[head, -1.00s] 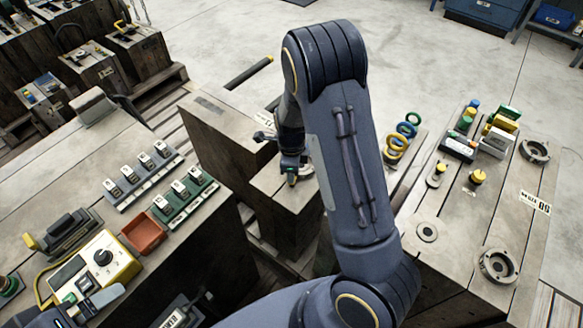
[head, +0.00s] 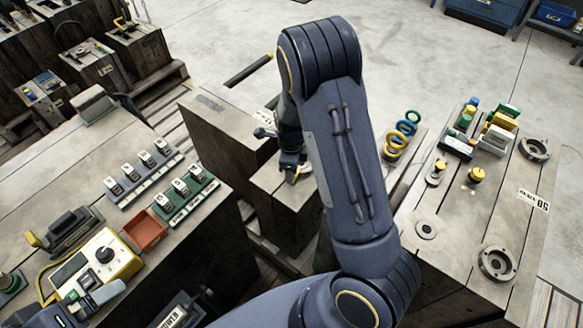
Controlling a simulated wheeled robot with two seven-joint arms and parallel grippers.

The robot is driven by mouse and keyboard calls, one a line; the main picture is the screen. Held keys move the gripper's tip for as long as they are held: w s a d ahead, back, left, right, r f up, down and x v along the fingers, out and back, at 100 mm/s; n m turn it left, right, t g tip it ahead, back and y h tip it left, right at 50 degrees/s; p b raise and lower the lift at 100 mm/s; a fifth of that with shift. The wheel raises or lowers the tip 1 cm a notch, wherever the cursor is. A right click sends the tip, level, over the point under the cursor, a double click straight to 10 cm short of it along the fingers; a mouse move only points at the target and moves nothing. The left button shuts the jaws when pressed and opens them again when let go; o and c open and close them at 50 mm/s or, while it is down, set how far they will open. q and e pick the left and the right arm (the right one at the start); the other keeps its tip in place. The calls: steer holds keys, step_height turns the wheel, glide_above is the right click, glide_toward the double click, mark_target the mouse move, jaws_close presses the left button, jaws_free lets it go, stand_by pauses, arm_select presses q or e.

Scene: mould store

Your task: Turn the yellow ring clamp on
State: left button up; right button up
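A yellow ring (head: 396,145) stands on the wooden block right of my raised arm, in front of a blue ring (head: 406,128) and a green ring (head: 413,117); it looks like the yellow ring clamp. My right gripper (head: 291,174) points down just over the block top on the other side of the arm, apart from the rings. Its fingertips are small and dark, and whether they are open is unclear. My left gripper (head: 97,288) is partly in view at the lower left, near a yellow control box; its opening is unclear. My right arm hides part of the block.
The yellow control box (head: 118,258), an orange tray (head: 144,230) and grey and green switch banks (head: 186,202) are on the left bench. The right bench holds yellow knobs (head: 476,175), coloured blocks (head: 500,130) and round metal flanges (head: 497,264). Bare floor lies behind.

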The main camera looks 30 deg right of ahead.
steer(key=shift+r+p, duration=0.85)
steer(key=shift+r, duration=3.05)
steer(key=s+a+r+n+t+y+p, duration=0.2)
steer(key=s+a+r+n+p, duration=0.1)
steer(key=s+r+n, duration=0.8)
steer(key=s+a+r+n+t+y+p, duration=0.1)
steer(key=s+a+r+n+t+p, duration=0.2)
steer(key=s+r+n, duration=0.8)
step_height(320, 180, up, 4)
steer(key=a+n+p, duration=0.1)
steer(key=n+p, duration=0.1)
steer(key=shift+a+t+y+p, duration=0.25)
steer(key=shift+t+y+p, duration=0.05)
steer(key=shift+y+p, duration=0.1)
